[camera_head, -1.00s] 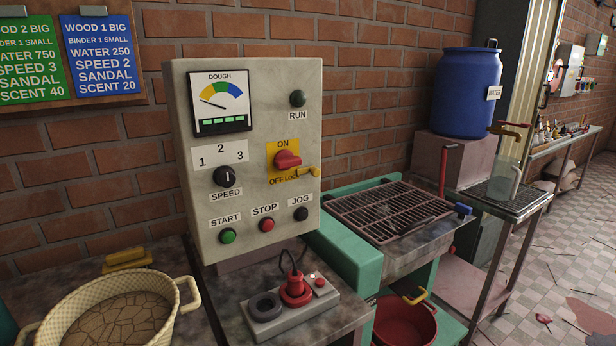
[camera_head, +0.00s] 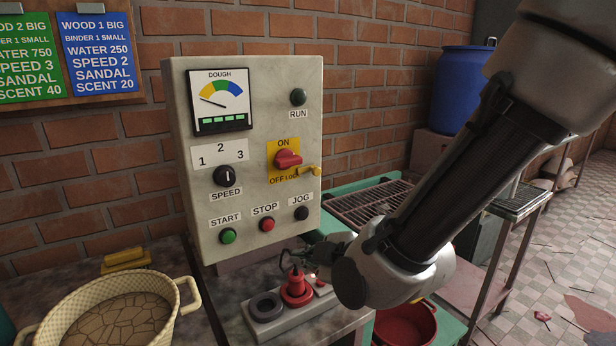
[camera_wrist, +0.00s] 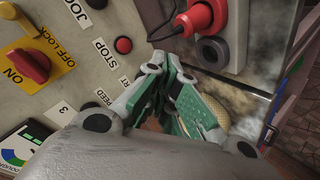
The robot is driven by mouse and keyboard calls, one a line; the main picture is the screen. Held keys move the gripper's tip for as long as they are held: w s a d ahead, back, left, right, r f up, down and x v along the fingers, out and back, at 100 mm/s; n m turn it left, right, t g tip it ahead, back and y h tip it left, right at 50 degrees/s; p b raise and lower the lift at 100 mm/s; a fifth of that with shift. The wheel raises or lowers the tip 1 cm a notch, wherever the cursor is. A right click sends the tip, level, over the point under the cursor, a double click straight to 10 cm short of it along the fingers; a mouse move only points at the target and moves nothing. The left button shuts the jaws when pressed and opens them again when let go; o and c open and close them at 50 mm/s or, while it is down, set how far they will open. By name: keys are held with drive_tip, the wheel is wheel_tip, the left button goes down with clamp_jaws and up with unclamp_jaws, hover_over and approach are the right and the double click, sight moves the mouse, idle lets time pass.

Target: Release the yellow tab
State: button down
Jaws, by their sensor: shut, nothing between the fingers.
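The yellow tab (camera_head: 308,171) sits at the lower right of the yellow switch plate, beside the OFF LOCK lettering, on the grey control panel (camera_head: 240,115). In the wrist view the yellow tab (camera_wrist: 55,42) is at the upper left, beside the red switch knob (camera_wrist: 30,66). In the head view the red knob (camera_head: 287,159) is on the plate, above the tab. My gripper (camera_head: 292,258) is shut and empty, below the tab and in front of the panel's lower right. In the wrist view my gripper (camera_wrist: 176,66) is apart from the tab.
A red plug (camera_head: 296,287) stands in a grey socket block (camera_head: 262,330) just below my gripper. START (camera_head: 228,236), STOP (camera_head: 267,224) and JOG (camera_head: 301,213) buttons are on the panel. A woven basin (camera_head: 178,302) stands at the lower left.

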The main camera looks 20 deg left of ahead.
drive_tip(key=w+r+n+t+y, duration=0.2)
drive_tip(key=w+r+n+t, duration=0.2)
drive_tip(key=r, duration=0.7)
drive_tip(key=shift+w+t+y, duration=0.4)
drive_tip(key=shift+w+t, duration=0.3)
drive_tip(key=shift+t, duration=0.2)
drive_tip(key=shift+r, duration=0.1)
approach(299, 170)
drive_tip(key=x, duration=0.5)
drive_tip(key=shift+s, duration=0.1)
